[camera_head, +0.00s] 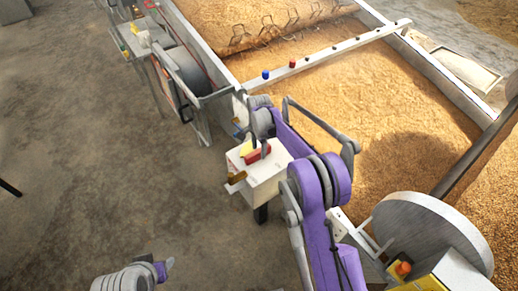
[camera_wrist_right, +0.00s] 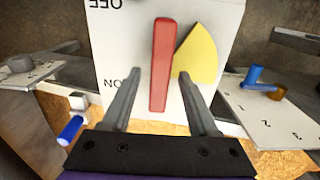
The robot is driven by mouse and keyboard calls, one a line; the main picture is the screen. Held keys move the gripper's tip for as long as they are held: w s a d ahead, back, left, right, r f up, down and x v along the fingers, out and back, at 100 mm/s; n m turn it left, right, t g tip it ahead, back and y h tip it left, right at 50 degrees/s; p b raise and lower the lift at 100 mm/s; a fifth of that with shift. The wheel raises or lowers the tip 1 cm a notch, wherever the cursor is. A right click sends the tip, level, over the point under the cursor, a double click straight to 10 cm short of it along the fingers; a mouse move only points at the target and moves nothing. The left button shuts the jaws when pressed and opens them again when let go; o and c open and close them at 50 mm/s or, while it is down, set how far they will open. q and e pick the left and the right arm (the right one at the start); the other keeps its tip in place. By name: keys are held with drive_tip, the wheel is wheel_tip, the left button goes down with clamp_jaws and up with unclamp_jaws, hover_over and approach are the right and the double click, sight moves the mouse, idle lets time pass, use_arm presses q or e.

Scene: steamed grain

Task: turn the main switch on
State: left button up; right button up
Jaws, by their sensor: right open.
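The main switch is a white box (camera_head: 268,177) in the middle of the head view, with a red lever (camera_head: 257,153) on top. In the right wrist view, the red lever (camera_wrist_right: 162,60) stands upright in the picture on the white face (camera_wrist_right: 118,45), beside a yellow plate (camera_wrist_right: 199,52). The upside-down labels read OFF at the upper left and ON at the lower left. My right gripper (camera_wrist_right: 158,76) is open, one finger on each side of the lever; contact is not clear. In the head view, my right gripper (camera_head: 257,141) is at the box top.
A large grain bed (camera_head: 370,110) lies behind and right of the box, edged by a pale rail (camera_head: 330,50) with coloured knobs. A machine with a drum (camera_head: 187,72) stands at upper left, a round grey disc (camera_head: 435,235) at lower right.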

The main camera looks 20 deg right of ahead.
clamp_jaws()
idle(1.4)
